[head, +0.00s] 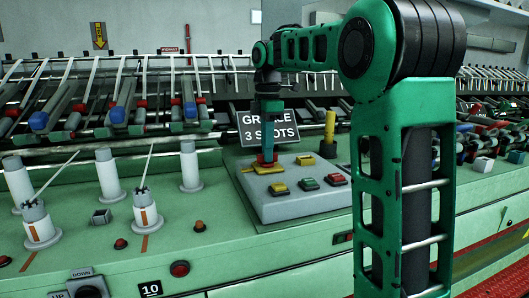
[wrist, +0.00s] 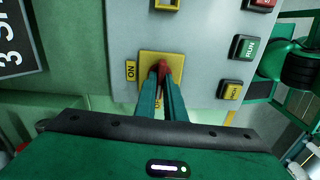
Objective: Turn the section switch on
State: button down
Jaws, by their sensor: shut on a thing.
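The section switch (wrist: 163,67) is a small red lever on a yellow plate (wrist: 147,60), with an "ON" label (wrist: 131,70) to the plate's left in the wrist view. My gripper (wrist: 161,80) has its two fingers close together on the lever, shut on it. The fingers hide part of the lever and plate, so its exact tilt is hard to tell. In the head view, my gripper (head: 267,158) reaches down to the yellow plate on the grey control box (head: 290,208), where a bit of red shows.
The box also has a green RUN button (wrist: 243,47), a yellow INCH button (wrist: 229,91) and a red button (head: 335,179). A partly hidden sign (head: 268,132) stands behind my gripper. A yellow post (head: 330,128) rises at the box's back right. White cylinders (head: 108,175) stand at left.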

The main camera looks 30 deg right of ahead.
jog(key=m, duration=0.3)
jog(key=shift+w+m, duration=0.1)
jog(key=shift+m, duration=0.2)
jog(key=m, duration=0.4)
jog(key=shift+m, duration=0.3)
jog(key=m, duration=0.4)
jog(key=shift+m, duration=2.5)
jog(key=c, duration=1.8)
grip_release()
jog(key=shift+c, duration=0.2)
notch_tip(320, 180, up, 11)
jog(key=shift+f, duration=0.15)
